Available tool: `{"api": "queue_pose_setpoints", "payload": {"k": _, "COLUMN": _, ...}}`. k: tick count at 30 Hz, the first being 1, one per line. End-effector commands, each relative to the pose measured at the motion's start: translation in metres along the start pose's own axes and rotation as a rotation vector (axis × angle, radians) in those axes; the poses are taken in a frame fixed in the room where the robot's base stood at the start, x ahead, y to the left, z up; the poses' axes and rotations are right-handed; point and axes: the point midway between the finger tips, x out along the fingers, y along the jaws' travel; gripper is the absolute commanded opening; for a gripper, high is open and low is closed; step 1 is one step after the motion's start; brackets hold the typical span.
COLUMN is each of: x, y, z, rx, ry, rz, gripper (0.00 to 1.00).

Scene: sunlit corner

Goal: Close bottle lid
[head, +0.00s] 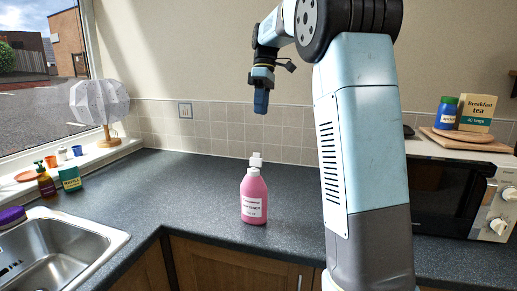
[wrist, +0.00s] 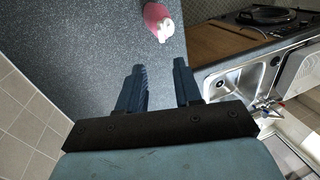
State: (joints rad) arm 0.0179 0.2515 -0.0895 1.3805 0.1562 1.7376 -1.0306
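A pink bottle (head: 254,199) with a white label stands upright on the dark counter near its front edge. Its white lid (head: 256,160) is on top; it looks stepped, with a part standing up, but is too small to tell exactly how it sits. The bottle also shows at the top of the wrist view (wrist: 155,15), with its white lid (wrist: 164,34) toward the gripper. My gripper (head: 261,103) hangs pointing down, well above and behind the bottle. In the wrist view my gripper (wrist: 161,80) has its two fingers apart, with nothing between them.
A microwave (head: 435,187) stands at the right; a blue jar (head: 446,113) and tea box (head: 477,113) are on top. The counter around the bottle is clear.

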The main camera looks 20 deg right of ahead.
Motion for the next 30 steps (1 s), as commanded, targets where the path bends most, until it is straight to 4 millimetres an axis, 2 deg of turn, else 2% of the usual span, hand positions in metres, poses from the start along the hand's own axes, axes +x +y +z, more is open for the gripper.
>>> {"api": "queue_pose_setpoints", "payload": {"k": 5, "x": 0.022, "y": -0.001, "z": 0.000, "rx": 0.000, "ry": 0.000, "rz": -0.001, "gripper": 0.34}}
{"api": "queue_pose_setpoints", "payload": {"k": 21, "x": 0.113, "y": -0.001, "z": 0.000, "rx": 0.000, "ry": 0.000, "rz": -0.001, "gripper": 0.34}}
{"api": "queue_pose_setpoints", "payload": {"k": 30, "x": 0.133, "y": -0.001, "z": 0.000, "rx": 0.000, "ry": 0.001, "rz": 0.001, "gripper": 0.34}}
